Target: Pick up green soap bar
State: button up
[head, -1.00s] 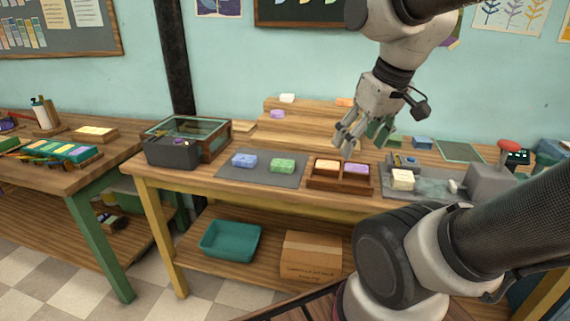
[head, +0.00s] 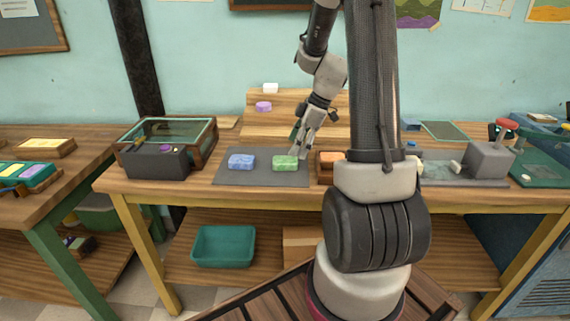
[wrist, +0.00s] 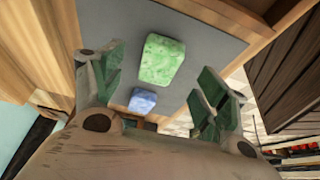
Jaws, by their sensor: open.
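The green soap bar (head: 285,163) lies on the right part of a dark grey mat (head: 262,179) on the workbench. In the wrist view the green soap bar (wrist: 162,60) is in the upper middle, ahead of and between the finger lines. My gripper (head: 297,154) is open and empty, just above and beside the green bar at its back right. In the wrist view the two sets of fingers of my gripper (wrist: 160,88) are spread wide, apart from the bar. A blue soap bar (head: 241,162) lies to the left on the same mat.
A wooden tray (head: 325,172) with an orange bar stands right of the mat, partly hidden by my arm. A glass-topped box (head: 165,147) stands at left. Wooden steps (head: 285,117) behind hold a purple bar (head: 263,106) and a white bar (head: 270,88).

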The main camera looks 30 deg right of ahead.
aim_at(288, 160)
jog(key=x, duration=0.5)
jog(key=shift+w+a, duration=0.1)
jog(key=shift+a, duration=0.2)
jog(key=c, duration=1.1)
